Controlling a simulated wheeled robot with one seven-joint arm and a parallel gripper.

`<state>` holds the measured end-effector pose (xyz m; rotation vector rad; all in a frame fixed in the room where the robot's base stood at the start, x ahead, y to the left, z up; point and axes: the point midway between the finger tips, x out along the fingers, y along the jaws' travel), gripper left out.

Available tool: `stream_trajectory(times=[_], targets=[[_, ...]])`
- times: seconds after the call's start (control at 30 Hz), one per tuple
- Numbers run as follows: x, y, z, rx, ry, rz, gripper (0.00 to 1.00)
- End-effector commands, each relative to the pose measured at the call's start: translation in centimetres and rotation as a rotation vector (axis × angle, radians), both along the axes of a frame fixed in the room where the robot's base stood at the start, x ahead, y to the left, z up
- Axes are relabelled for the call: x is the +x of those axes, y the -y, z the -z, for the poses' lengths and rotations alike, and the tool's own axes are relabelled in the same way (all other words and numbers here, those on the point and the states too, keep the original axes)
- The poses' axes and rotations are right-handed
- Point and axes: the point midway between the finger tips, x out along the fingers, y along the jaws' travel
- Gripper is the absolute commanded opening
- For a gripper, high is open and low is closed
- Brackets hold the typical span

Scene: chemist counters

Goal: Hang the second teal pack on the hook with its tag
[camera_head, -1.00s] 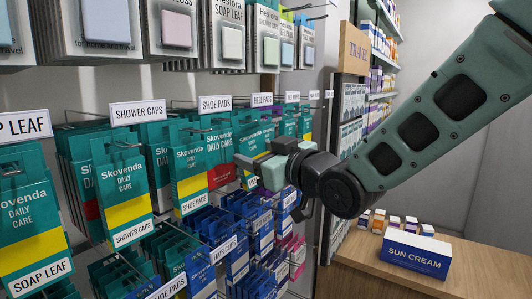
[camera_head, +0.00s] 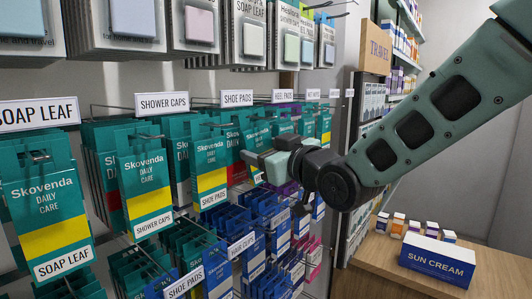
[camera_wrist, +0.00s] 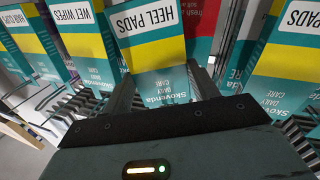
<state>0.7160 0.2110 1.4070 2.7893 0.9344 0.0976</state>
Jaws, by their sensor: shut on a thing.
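My gripper (camera_head: 256,160) is in front of the teal packs on the rack, shut on a teal pack with a yellow band (camera_wrist: 160,55). Its label reads HEEL PADS in the wrist view, where it sits upside down between both fingers. In the head view this pack is mostly hidden by the gripper. The HEEL PADS tag (camera_head: 282,96) is above and right of the gripper. The hook behind that tag is hard to make out, and I cannot tell whether the pack is on it.
SHOE PADS packs (camera_head: 211,165) hang just left of the gripper. WET WIPES packs (camera_wrist: 85,40) hang beside the held pack in the wrist view. Blue packs (camera_head: 252,250) hang below. A counter (camera_head: 385,262) bears a SUN CREAM box (camera_head: 437,260) at right.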

Motion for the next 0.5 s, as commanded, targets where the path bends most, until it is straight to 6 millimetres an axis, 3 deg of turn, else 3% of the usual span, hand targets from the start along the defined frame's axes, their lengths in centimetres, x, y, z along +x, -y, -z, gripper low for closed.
stream_trajectory(times=[0.43,0.47,0.5], targets=[[0.01,0.01,-0.04,0.001,0.001,0.000,0.37],[0.01,0.01,-0.04,0.001,0.001,0.000,0.67],[0.01,0.01,-0.04,0.001,0.001,0.000,0.79]])
